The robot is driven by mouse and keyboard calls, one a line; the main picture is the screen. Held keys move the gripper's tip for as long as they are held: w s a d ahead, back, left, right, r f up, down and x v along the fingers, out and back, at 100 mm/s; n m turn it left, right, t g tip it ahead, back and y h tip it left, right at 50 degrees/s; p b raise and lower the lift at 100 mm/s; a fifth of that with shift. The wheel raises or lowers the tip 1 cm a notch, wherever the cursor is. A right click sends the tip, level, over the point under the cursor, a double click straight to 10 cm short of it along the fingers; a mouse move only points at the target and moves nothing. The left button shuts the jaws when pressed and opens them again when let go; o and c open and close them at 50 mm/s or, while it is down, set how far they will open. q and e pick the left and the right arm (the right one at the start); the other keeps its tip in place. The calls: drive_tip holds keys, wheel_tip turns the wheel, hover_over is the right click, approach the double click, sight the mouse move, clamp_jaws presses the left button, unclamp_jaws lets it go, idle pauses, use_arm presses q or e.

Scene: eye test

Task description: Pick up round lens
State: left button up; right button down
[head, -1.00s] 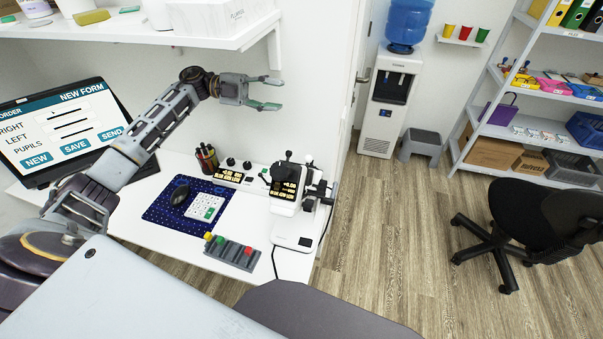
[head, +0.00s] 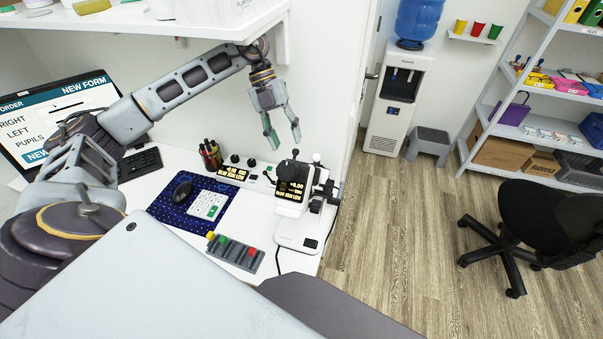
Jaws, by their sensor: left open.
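My left gripper (head: 283,132) is open and empty. It points down, with its greenish fingers apart, in the air near the wall above the back of the white desk (head: 168,157). I cannot make out a separate round lens; any lens in or on the device is too small to tell. My right gripper is not in view.
A mouse and keypad lie on a blue mat (head: 170,213).

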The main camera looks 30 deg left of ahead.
use_arm(q)
drive_tip(key=shift+x, duration=1.1)
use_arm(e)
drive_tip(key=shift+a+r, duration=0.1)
use_arm(q)
drive_tip(key=shift+d, duration=0.1)
drive_tip(key=shift+p+x, duration=0.5)
drive_tip(key=shift+x, duration=1.45)
drive_tip(key=shift+s+d+f, duration=0.1)
drive_tip(key=shift+d+f, duration=0.2)
drive_tip(key=shift+f, duration=0.25)
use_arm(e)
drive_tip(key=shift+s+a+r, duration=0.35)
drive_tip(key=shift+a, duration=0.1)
use_arm(q)
drive_tip(key=shift+c, duration=0.2)
drive_tip(key=c, duration=0.9)
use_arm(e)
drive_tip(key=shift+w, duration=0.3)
